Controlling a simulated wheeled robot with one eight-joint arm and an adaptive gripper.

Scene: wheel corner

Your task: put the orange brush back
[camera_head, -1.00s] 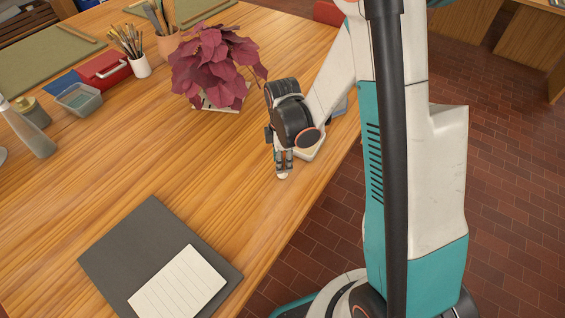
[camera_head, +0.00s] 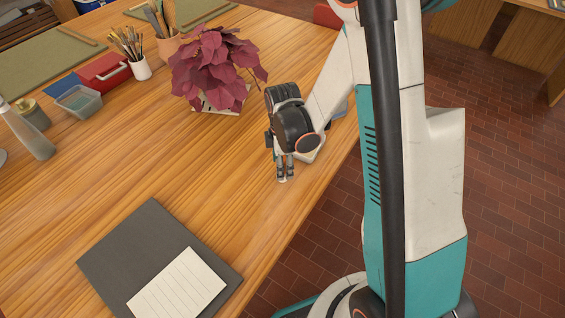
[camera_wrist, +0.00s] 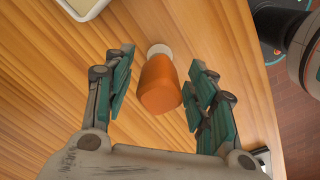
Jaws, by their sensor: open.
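The orange brush (camera_wrist: 159,88) is in the wrist view, between my gripper's two fingers, with a pale end at its top. My gripper (camera_wrist: 159,92) is open around it, and a narrow gap shows on each side. In the head view my gripper (camera_head: 284,172) points down over the right part of the wooden table. There my gripper largely hides the brush, and only a small pale tip shows under the fingers. I cannot tell how far the fingertips are above the table.
A red-leaved plant (camera_head: 213,65) stands left of and behind my gripper. A white cup of brushes (camera_head: 140,67) and a terracotta pot (camera_head: 168,46) stand farther back. A pale tray (camera_wrist: 84,8) is close by. A dark folder (camera_head: 125,255) lies in front. The table's middle is clear.

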